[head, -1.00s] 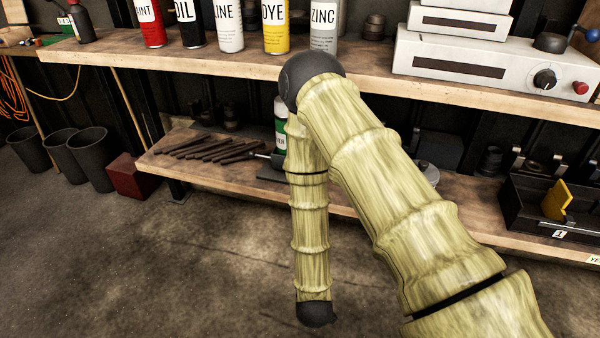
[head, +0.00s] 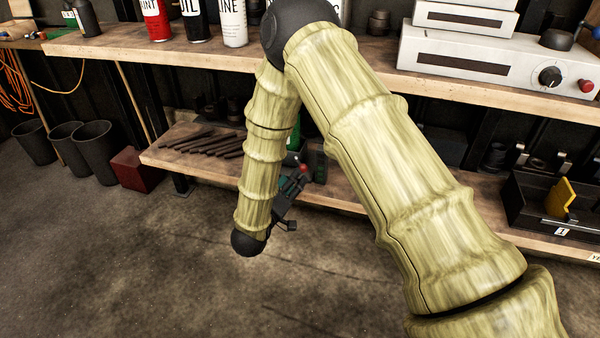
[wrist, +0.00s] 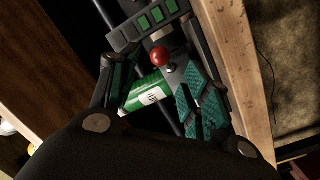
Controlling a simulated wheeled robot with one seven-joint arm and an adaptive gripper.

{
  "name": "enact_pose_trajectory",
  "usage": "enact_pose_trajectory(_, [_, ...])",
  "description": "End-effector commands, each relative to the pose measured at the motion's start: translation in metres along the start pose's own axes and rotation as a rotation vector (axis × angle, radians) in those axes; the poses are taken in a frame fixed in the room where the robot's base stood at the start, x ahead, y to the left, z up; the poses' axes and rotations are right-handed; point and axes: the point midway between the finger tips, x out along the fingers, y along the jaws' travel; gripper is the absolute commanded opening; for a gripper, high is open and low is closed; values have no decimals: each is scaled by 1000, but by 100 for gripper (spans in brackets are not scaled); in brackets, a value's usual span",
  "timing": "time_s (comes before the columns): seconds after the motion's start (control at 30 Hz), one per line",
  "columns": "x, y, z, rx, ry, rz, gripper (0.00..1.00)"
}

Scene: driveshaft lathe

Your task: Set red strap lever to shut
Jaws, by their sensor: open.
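The red ball knob (wrist: 158,57) of the strap lever shows in the wrist view, between my fingers and beyond them. It stands by a dark fixture with green panels (wrist: 145,20). A small red knob also shows in the head view (head: 303,168), by my gripper at the lower shelf. My gripper (head: 291,184) is open and appears empty, its fingers either side of the knob in the wrist view. I cannot tell whether a finger touches it. Teal ribbed pads (wrist: 205,100) lie right of the knob; most of the lever's arm is hidden.
A green can (wrist: 148,94) with a white label lies across the wrist view near the knob. Dark bars (head: 208,143) lie on the lower shelf (head: 168,160). A black bin (head: 535,200) stands right. The upper shelf (head: 150,48) overhangs; the floor in front is clear.

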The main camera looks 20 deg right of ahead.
Motion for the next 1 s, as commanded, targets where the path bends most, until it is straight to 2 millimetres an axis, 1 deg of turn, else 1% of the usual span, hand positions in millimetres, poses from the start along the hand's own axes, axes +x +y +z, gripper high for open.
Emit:
enact_pose_trajectory(0.03, [9, 0, 2, 2, -2, 3, 47])
enact_pose_trajectory(0.2, [35, 0, 2, 1, -2, 2, 47])
enact_pose_trajectory(0.4, [55, 0, 2, 1, -2, 0, 47])
enact_pose_trajectory(0.57, [61, 0, 1, 1, -1, 0, 47])
enact_pose_trajectory(0.83, [62, 0, 1, 1, -1, -1, 47])
enact_pose_trajectory(0.97, [62, 0, 1, 0, -1, -1, 24])
enact_pose_trajectory(1.0, [62, 0, 1, 0, -1, -1, 16])
